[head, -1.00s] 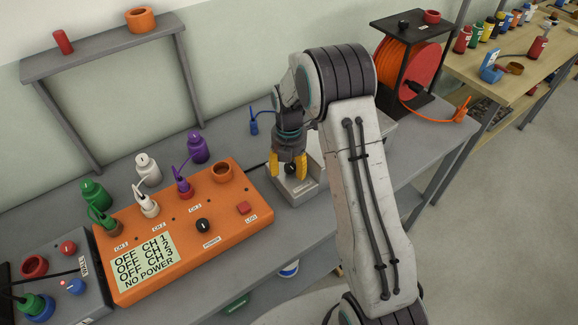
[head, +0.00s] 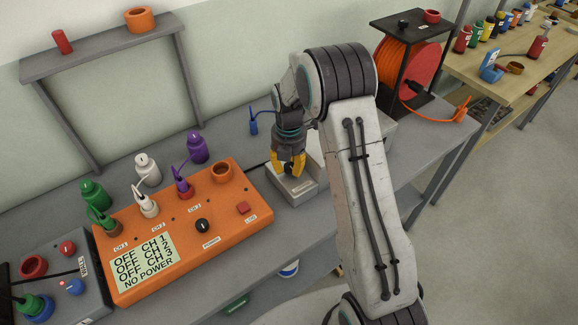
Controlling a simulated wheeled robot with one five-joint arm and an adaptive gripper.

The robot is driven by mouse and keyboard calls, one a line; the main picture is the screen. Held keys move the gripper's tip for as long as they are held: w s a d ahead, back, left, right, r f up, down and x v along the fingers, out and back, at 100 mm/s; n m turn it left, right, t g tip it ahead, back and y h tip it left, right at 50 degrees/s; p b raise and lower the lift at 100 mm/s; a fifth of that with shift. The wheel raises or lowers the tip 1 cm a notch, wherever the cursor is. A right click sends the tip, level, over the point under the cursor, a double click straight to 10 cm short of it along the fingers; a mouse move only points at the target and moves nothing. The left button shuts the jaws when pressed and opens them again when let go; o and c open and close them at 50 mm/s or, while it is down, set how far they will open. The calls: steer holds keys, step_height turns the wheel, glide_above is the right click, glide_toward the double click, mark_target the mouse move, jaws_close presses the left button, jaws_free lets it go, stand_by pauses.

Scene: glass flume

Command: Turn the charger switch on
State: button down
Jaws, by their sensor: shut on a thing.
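A light grey box (head: 309,186) with a white label stands on the bench to the right of the orange box. My gripper (head: 288,166) points down over its back part, its yellow fingertips low inside or just above it. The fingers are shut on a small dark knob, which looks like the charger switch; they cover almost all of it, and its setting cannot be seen. The orange box (head: 245,206) has a display (head: 146,262) reading OFF for several channels and NO POWER. Its black POWER knob (head: 203,226) stands apart from my gripper.
Green (head: 95,194), white (head: 147,170) and purple (head: 197,148) bottles stand behind the orange box, with corded plugs in its top. An orange cable reel (head: 408,68) stands at the back right.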

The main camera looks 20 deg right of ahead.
mark_target(288, 167)
steer(key=shift+s+f+m, duration=0.15)
steer(key=shift+m, duration=0.45)
steer(key=c, duration=0.9)
jaws_free()
steer(key=shift+a, duration=0.1)
steer(key=shift+r, duration=0.2)
steer(key=shift+r, duration=0.25)
step_height(288, 167, up, 11)
steer(key=shift+r, duration=0.1)
steer(key=shift+o, duration=0.2)
